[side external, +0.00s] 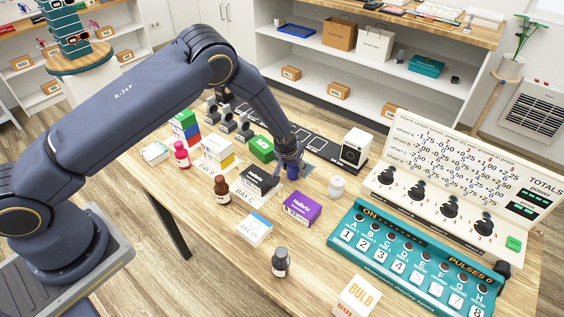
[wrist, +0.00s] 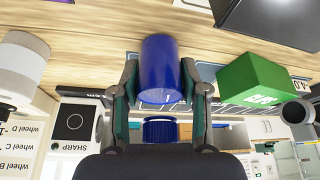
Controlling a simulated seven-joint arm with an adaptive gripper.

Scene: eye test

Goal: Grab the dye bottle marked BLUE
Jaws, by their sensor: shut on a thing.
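A blue bottle (wrist: 160,65) is between the two fingers of my gripper (wrist: 160,85) in the wrist view, with a ribbed blue cap (wrist: 160,131) at its lower end in the picture. The fingers are shut on its sides. No BLUE marking can be read on it. In the side external view my gripper (side external: 291,164) points down over the table, and a small part of the blue bottle (side external: 293,173) shows at the fingers. I cannot tell whether the bottle touches the table.
A white bottle (side external: 337,187), purple box (side external: 301,208), dark box (side external: 262,181) and green box (side external: 261,148) stand close around. A brown bottle (side external: 222,190), pink bottle (side external: 181,155) and grey bottle (side external: 281,262) stand farther off. A teal panel (side external: 345,232) is at right.

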